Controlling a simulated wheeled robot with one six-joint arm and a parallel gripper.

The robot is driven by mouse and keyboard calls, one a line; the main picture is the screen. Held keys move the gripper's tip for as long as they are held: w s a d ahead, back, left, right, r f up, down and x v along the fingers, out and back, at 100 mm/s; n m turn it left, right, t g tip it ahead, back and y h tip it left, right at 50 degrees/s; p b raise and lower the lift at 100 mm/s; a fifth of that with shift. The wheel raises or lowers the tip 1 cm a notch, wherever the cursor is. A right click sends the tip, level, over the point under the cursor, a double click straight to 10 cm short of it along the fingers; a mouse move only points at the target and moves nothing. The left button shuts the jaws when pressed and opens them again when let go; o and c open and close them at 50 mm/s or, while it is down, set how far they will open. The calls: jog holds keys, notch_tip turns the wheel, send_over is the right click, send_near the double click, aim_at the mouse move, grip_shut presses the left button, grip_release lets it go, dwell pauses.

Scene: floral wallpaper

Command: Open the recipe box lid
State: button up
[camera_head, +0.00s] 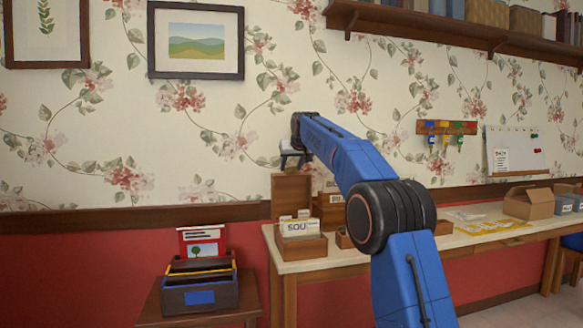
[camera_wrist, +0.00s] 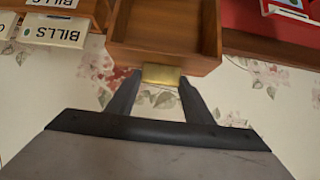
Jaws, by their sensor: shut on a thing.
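The wooden recipe box (camera_head: 300,247) stands at the left end of the long table, with white cards (camera_head: 299,228) marked "SOU…" in it. Its lid (camera_head: 291,192) stands raised, about upright, behind the cards. My gripper (camera_head: 293,163) is at the lid's top edge. In the wrist view, my gripper (camera_wrist: 161,80) has its fingers on either side of a brass tab (camera_wrist: 163,74) on the edge of the wooden lid (camera_wrist: 165,50). It is shut on this tab. The fingertips are small in the head view.
Another wooden box (camera_head: 331,214) with cards stands just right of the recipe box; cards marked "BILLS" (camera_wrist: 53,32) show in the wrist view. A dark file holder (camera_head: 199,292) stands on a low side table at left. The wall shelf (camera_head: 450,32) is at upper right.

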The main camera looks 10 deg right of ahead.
jog(key=shift+r, duration=0.35)
jog(key=o, duration=1.5)
jog(key=shift+s+r, duration=0.1)
jog(key=shift+f, duration=0.25)
jog(key=shift+r, duration=0.1)
jog(key=v, duration=1.7)
jog(key=shift+s, duration=0.15)
